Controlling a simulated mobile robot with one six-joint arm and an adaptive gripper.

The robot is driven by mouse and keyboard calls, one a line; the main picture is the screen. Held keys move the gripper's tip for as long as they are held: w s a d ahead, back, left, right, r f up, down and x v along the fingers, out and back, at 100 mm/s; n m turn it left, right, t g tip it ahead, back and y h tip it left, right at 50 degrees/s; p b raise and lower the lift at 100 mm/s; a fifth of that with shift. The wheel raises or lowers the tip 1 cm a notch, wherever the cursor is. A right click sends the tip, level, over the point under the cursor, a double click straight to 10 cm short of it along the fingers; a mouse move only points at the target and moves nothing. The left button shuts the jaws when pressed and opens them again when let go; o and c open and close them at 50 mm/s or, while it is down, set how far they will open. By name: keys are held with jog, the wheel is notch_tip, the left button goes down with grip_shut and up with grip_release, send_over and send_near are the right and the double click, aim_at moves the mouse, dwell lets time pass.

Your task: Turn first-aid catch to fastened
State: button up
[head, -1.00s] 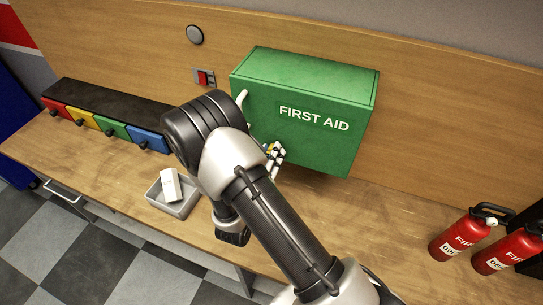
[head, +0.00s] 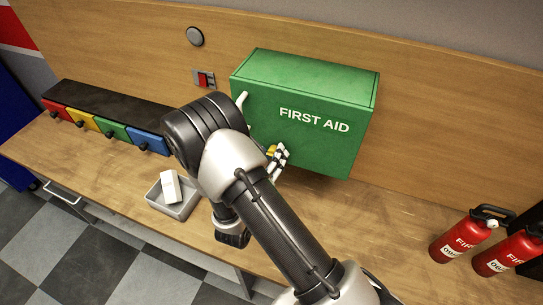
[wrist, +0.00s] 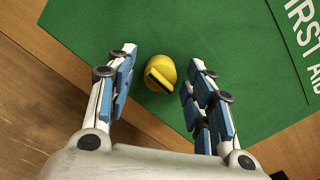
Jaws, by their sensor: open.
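The green first-aid box (head: 312,105) is fixed to the wooden back panel above the bench, and its front reads FIRST AID. In the wrist view its green front (wrist: 220,50) fills most of the picture. The catch is a round yellow knob (wrist: 160,73) with a raised bar across it, tilted in the picture. My gripper (wrist: 158,68) is open, with one finger on each side of the knob and visible gaps between.
A grey tray (head: 183,208) with a white block (head: 170,186) sits on the bench to the left. Coloured drawers (head: 115,128) stand farther left. A red switch (head: 203,79) is on the panel. Red extinguishers (head: 460,236) stand at the right. The bench between is clear.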

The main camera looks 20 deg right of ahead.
jog(key=v, duration=1.2)
dwell(0.4)
